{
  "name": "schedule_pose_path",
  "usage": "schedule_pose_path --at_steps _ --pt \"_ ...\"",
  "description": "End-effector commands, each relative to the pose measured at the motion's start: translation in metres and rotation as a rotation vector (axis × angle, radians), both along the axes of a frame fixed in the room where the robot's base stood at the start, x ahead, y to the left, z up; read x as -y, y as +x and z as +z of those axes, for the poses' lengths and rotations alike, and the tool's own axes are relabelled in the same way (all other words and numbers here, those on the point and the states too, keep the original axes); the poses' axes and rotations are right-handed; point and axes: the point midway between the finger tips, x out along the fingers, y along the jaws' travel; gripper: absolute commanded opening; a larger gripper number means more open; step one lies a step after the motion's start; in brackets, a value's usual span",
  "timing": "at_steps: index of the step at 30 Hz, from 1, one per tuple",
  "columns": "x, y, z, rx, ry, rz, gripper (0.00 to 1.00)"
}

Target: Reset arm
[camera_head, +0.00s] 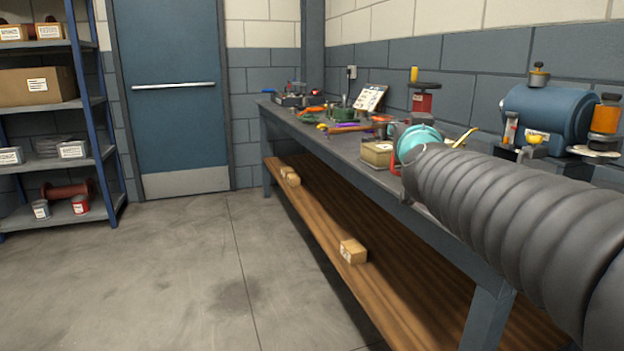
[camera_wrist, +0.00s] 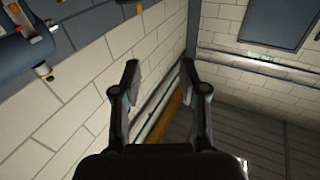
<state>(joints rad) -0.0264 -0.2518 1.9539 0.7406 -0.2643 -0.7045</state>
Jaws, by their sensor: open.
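My gripper (camera_wrist: 158,68) shows in the wrist view with its two dark fingers spread apart and nothing between them. Beyond the fingers are a pale block wall, pipes and a wooden strip. In the head view my dark ribbed arm reaches in from the right over the workbench (camera_head: 300,128); the gripper cannot be made out there. A blue cylindrical machine (camera_head: 548,108) with orange and yellow fittings stands on the bench behind the arm. Part of a blue body (camera_wrist: 12,52) shows at the left edge of the wrist view, apart from the fingers.
A red stand with a dark top (camera_head: 422,100), a small tan box (camera_head: 378,153) and scattered tools are on the bench. A carton (camera_head: 353,251) lies on the wooden lower shelf (camera_head: 330,225). A storage rack (camera_head: 95,105) stands at left. The floor between is clear.

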Motion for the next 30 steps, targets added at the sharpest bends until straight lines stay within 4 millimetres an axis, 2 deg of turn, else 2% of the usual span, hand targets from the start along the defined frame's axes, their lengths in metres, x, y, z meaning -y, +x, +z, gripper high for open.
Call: schedule_pose_path --at_steps 3,5,9,15,18,21,24,30 --pt "-0.028 -0.039 -0.046 -0.159 0.007 0.142 0.43" --pt "-0.040 -0.061 -0.074 -0.254 0.012 0.197 0.43" --pt "-0.055 -0.119 -0.143 -0.492 0.025 0.280 0.43" --pt "-0.049 -0.210 -0.234 -0.827 0.043 0.271 0.43" --pt "-0.041 -0.249 -0.268 -0.963 0.050 0.233 0.43" --pt "-0.032 -0.279 -0.291 -1.060 0.054 0.192 0.43" --pt "-0.027 -0.297 -0.304 -1.118 0.058 0.163 0.43" --pt "-0.024 -0.305 -0.310 -1.147 0.058 0.147 0.43"
